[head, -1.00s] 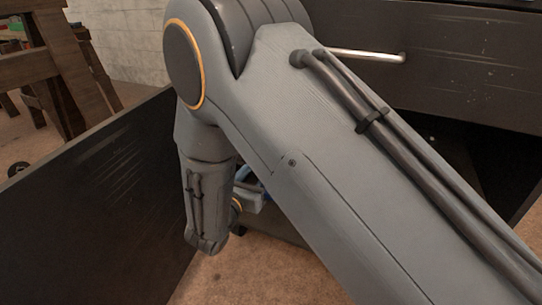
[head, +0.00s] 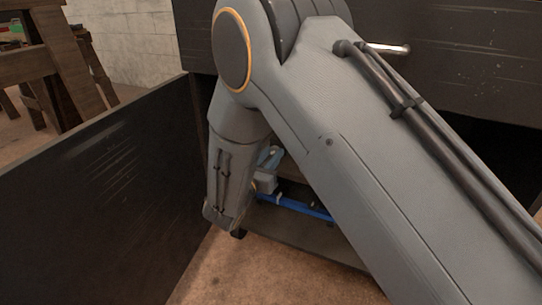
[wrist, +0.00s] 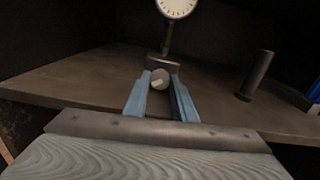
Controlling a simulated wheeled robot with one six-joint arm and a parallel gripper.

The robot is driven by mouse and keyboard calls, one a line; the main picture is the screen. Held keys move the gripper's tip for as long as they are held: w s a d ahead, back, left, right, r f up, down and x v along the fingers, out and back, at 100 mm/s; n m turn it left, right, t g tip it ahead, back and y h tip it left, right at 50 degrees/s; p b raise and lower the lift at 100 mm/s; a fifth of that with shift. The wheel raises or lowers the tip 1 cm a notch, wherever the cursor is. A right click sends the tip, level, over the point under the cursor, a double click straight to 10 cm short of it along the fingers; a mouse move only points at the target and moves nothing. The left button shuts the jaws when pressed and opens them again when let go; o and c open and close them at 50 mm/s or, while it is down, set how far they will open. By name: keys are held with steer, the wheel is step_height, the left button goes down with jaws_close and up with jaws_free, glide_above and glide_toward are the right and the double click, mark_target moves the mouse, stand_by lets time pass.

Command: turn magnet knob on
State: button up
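The magnet knob (wrist: 160,80) is a small round grey knob with a pale mark, on the front of a dark block-shaped base (wrist: 163,65) in the wrist view. A dial gauge (wrist: 177,8) with a white face stands on a post above this base. My gripper (wrist: 160,92) is open, its two blue fingers pointing at the base, with the knob showing between their tips. I cannot tell whether the fingers touch the knob. In the head view my arm hides the knob and most of the gripper.
The base stands on a brown shelf (wrist: 80,82) inside a dark cabinet. A dark upright cylinder (wrist: 257,75) stands to the right, with something blue (wrist: 314,92) at the right edge. In the head view an open dark door (head: 95,200) is left of my arm, and a drawer with a metal handle (head: 388,48) is above.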

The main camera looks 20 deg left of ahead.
steer(key=c, duration=0.5)
steer(key=shift+o, duration=0.2)
steer(key=shift+m, duration=2.3)
steer(key=o, duration=1)
steer(key=shift+o, duration=0.2)
steer(key=shift+s+p, duration=0.15)
steer(key=shift+p, duration=0.15)
steer(key=s+p, duration=0.2)
steer(key=s, duration=0.5)
steer(key=shift+s+a, duration=0.3)
